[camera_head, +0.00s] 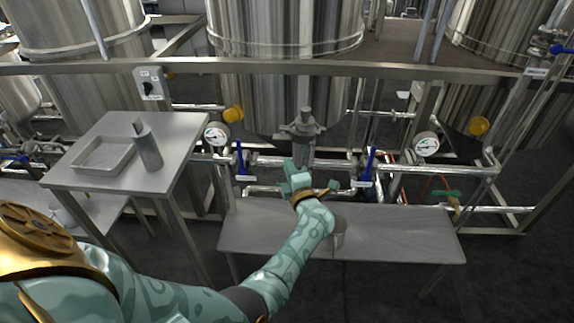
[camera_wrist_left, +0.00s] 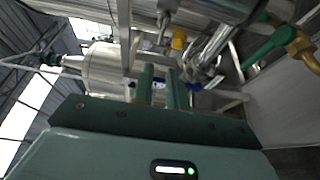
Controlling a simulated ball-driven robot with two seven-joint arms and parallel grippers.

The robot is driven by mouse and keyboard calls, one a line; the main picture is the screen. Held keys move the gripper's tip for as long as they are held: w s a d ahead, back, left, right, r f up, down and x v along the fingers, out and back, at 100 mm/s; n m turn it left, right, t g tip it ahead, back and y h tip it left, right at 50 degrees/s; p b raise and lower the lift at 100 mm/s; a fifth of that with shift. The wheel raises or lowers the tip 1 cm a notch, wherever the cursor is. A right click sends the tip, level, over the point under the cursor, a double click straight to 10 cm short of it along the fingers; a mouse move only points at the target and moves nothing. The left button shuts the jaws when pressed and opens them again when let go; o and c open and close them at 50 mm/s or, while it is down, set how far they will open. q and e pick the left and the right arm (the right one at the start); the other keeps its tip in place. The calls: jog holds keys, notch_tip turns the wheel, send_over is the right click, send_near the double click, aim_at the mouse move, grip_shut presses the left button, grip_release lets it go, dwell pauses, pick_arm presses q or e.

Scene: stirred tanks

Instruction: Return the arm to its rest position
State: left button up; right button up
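My left arm reaches in from the lower left of the head view, over a low steel bench (camera_head: 400,235). My left gripper (camera_head: 292,172) is in front of the pipework, just below a grey vertical fitting (camera_head: 304,132) under the middle tank. In the left wrist view its two green fingers (camera_wrist_left: 163,88) stand a little apart, with no object seen between them. A metal cup (camera_head: 339,238) stands on the bench, partly hidden behind my forearm. My right gripper is not in view.
A steel side table (camera_head: 185,128) at the left carries a shallow tray (camera_head: 103,157) and a grey cylinder (camera_head: 148,148). Blue valve levers (camera_head: 369,164) flank the fitting. A green-handled valve (camera_head: 446,194) is at the right. The bench's right part is clear.

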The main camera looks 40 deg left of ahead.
pick_arm(q)
jog(key=shift+s+d+f, duration=0.1)
jog(key=shift+s+d, duration=0.1)
jog(key=shift+d, duration=0.05)
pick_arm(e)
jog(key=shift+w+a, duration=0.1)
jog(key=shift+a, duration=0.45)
pick_arm(q)
jog(key=shift+w, duration=0.1)
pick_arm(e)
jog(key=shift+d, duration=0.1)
